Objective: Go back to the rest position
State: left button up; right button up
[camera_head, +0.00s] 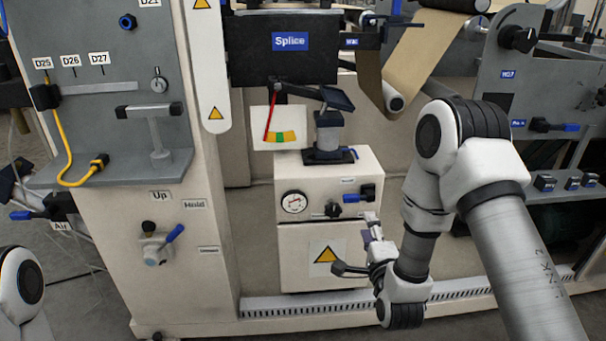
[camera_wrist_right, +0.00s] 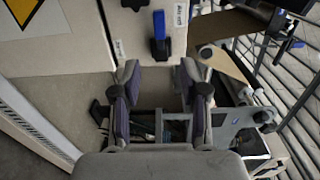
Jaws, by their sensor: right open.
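My right arm comes in from the right in the head view. Its gripper (camera_head: 357,246) is in front of the lower white cabinet, near its right edge. In the right wrist view the two fingers of the gripper (camera_wrist_right: 160,80) stand apart with nothing between them. The blue-handled valve (camera_wrist_right: 159,30) shows beyond the fingers and is apart from them. Only a rounded part of my left arm shows at the lower left of the head view; my left gripper is out of view.
The white cabinet (camera_head: 292,254) carries a pressure gauge (camera_head: 294,202) and a black knob (camera_head: 333,209). A grey panel (camera_head: 105,60) with a yellow cable (camera_head: 66,150) is at left. Kraft paper (camera_head: 418,50) hangs at upper right. Floor shows at the lower edge.

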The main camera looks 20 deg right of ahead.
jog(key=s+a+f+n+g+y, duration=0.25)
jog(key=s+f+n+g, duration=0.2)
jog(key=s+f, duration=0.55)
jog(key=s+a+f+n+g+y, duration=0.1)
jog(key=s+a+f+n+g, duration=0.3)
jog(key=f, duration=0.9)
jog(key=s+a+f+n+g+y, duration=0.1)
jog(key=s+f+n+g, duration=0.2)
jog(key=s+n+g, duration=0.45)
jog(key=s+a+f+n+g, duration=0.15)
jog(key=s+n, duration=0.25)
jog(key=s, duration=0.7)
notch_tip(320, 180, up, 30)
jog(key=p, duration=3)
jog(key=shift+w+d+f, duration=0.2)
jog(key=shift+w+d, duration=0.1)
jog(key=shift+w, duration=0.1)
jog(key=shift+s+p, duration=0.1)
jog(key=shift+p, duration=0.2)
